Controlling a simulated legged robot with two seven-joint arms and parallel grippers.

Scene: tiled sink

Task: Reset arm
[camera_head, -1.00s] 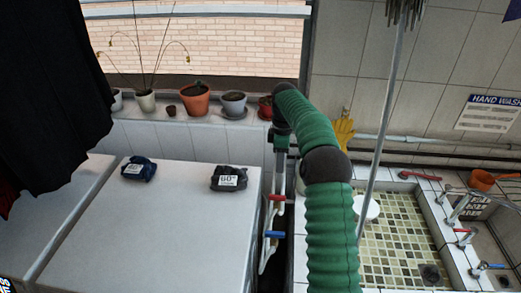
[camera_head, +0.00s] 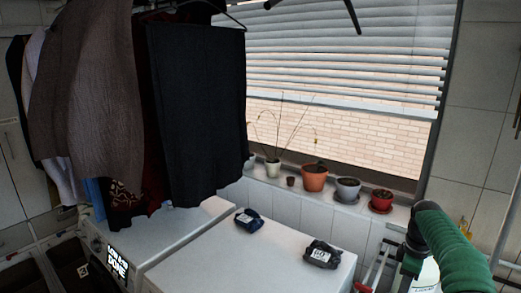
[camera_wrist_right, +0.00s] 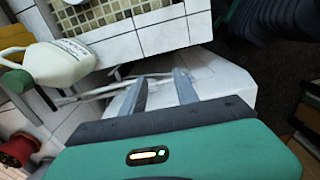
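My right arm (camera_head: 447,246), in ribbed green, comes in at the lower right of the head view. Its gripper is hard to make out there. In the right wrist view my right gripper (camera_wrist_right: 160,78) has its two grey fingers apart, with nothing between them. Past the fingers lies a white surface. A pale jug (camera_wrist_right: 60,62) with a green cap stands left of the fingers, apart from them. My left arm and gripper are not in view.
Two white machines carry dark packs (camera_head: 248,221) and (camera_head: 321,254) with labels. Potted plants, including an orange pot (camera_head: 314,177), line the windowsill. Dark clothes (camera_head: 197,110) hang at left. In the wrist view, a red pot (camera_wrist_right: 17,150) is lower left and tiled surfaces are at the top.

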